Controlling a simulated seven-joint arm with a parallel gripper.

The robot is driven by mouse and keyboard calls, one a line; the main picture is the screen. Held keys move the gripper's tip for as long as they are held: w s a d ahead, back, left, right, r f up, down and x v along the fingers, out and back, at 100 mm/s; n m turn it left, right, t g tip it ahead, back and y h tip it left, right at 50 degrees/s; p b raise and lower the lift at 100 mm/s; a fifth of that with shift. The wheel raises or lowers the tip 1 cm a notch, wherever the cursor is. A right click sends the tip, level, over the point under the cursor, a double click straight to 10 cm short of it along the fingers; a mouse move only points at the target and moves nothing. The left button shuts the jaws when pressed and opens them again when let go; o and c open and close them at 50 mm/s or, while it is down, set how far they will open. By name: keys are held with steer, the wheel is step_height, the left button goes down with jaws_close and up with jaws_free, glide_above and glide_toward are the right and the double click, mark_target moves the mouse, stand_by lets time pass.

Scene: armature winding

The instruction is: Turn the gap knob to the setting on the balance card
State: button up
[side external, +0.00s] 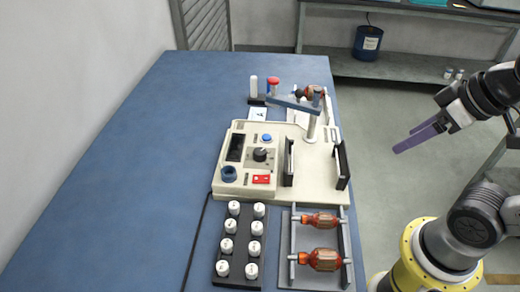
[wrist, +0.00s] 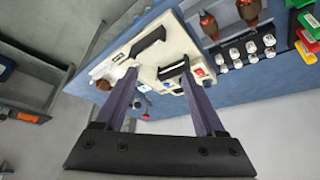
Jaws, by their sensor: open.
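A cream machine (side external: 218,190) stands on the blue bench in the side external view. Its front panel has a black knob (side external: 260,154) with a pale dial, beside a dark display (side external: 236,147). A dark blue round part (side external: 228,174) sits lower left. Which one is the gap knob I cannot read. A small white card (side external: 258,114) with a dark mark lies behind the panel; its mark is too small to read. My gripper (side external: 404,141) is open and empty, in the air right of the bench, apart from the machine. The wrist view shows its two purple fingers spread.
A red switch (side external: 261,179) and blue button (side external: 266,138) flank the knob. Upright black plates (side external: 342,165) and a blue swing arm (side external: 292,103) rise from the machine. White-capped pieces (side external: 228,246) and copper-wound armatures (side external: 320,260) sit in front. The bench's left side is clear.

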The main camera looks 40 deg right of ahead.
steer(key=w+r+n, duration=0.5)
steer(key=r+n, duration=0.1)
steer(key=n, duration=0.2)
steer(key=n+g, duration=0.5)
steer(key=n, duration=0.7)
glide_above(260, 152)
step_height(260, 152, down, 12)
step_height(260, 152, down, 13)
jaws_close()
